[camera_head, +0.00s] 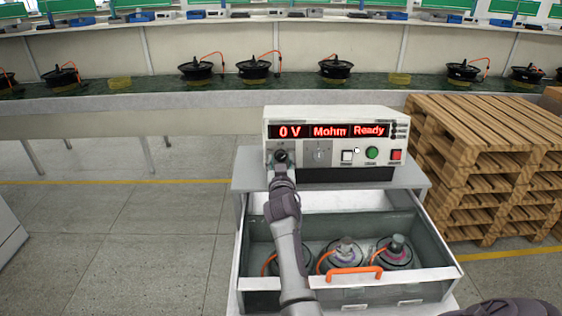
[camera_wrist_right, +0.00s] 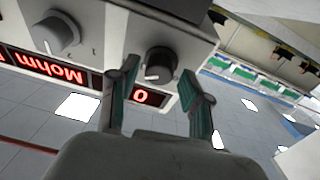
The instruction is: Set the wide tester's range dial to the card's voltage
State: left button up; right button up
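The wide tester (camera_head: 335,117) is a white box whose red display reads "0 V", "Mohm" and "Ready". Its black round dial (camera_head: 281,156) is at the front's lower left, and its white pointer line shows in the right wrist view (camera_wrist_right: 160,63). My right gripper (camera_head: 281,166) is at this dial. In the right wrist view its two fingers (camera_wrist_right: 160,76) are spread, one on each side of the dial, with gaps visible. A second, grey knob (camera_wrist_right: 57,33) is beside it. My left gripper is out of view. I see no readable voltage card.
The tester stands on a grey cabinet (camera_head: 243,170) with an open drawer (camera_head: 408,288) holding several hub motors, with an orange handle. Stacked wooden pallets (camera_head: 480,160) stand close on the right. A long bench with motors runs behind.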

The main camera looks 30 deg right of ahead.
grip_shut()
jog(key=shift+d, duration=0.1)
jog(key=shift+r+n+p, duration=0.1)
jog(key=shift+n+p, duration=0.55)
jog(key=shift+n, duration=0.25)
jog(key=n+y+p, duration=0.1)
jog(key=n, duration=0.1)
jog(key=n+p, duration=0.2)
jog(key=n, duration=0.1)
jog(key=shift+s+d+r+t+y, duration=0.1)
jog(key=shift+d+t+y, duration=0.05)
jog(key=shift+t+y, duration=0.25)
jog(key=n+y+p, duration=0.1)
jog(key=n+p, duration=0.2)
jog(key=n, duration=0.1)
jog(key=shift+d+n, duration=0.1)
jog(key=shift+n, duration=0.3)
jog(key=shift+n+y+p, duration=0.5)
jog(key=shift+n+p, duration=0.4)
jog(key=shift+n, duration=0.2)
jog(key=shift+o, duration=1.6)
grip_release()
